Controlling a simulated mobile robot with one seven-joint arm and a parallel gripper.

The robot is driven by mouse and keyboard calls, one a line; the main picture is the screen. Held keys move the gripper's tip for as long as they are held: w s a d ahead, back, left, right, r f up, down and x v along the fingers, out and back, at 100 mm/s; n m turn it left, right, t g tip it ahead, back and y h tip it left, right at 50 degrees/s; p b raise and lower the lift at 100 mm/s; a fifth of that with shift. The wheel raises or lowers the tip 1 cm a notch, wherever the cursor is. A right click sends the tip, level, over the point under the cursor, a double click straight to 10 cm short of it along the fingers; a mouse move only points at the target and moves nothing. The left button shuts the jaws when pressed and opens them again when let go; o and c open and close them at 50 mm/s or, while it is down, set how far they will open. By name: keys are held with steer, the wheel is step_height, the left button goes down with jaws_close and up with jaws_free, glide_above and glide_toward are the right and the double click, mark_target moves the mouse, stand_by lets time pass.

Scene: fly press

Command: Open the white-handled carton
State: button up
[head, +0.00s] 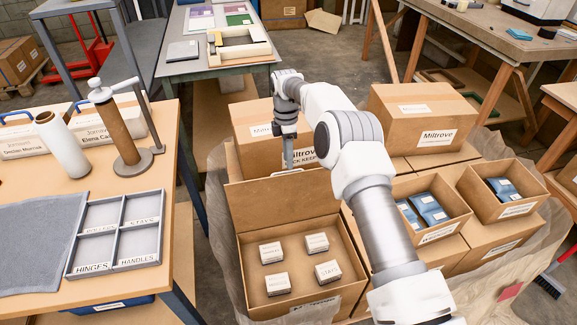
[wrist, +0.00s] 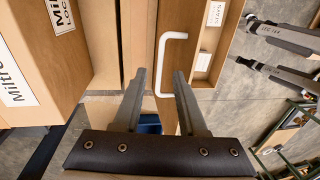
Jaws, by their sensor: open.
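The white-handled carton (head: 348,265) stands open in the head view, its lid (head: 283,203) raised at the back edge. Several small labelled boxes sit inside, one marked STAYS (head: 327,271); a STAYS label also shows in the wrist view (wrist: 215,14). In the head view my gripper (head: 289,165) is just above the lid.
A closed Miltrove carton (head: 258,118) stands close behind the lid, another (head: 420,118) to its right. Open cartons with blue packs (head: 445,195) are at the right. A table with a sectioned tray (head: 117,232) and an upright roll stand (head: 118,130) is at the left.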

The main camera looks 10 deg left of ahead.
steer(key=shift+s+d+f, duration=0.1)
steer(key=shift+s+f, duration=0.1)
steer(key=shift+f, duration=1.25)
steer(key=shift+c, duration=0.2)
jaws_close()
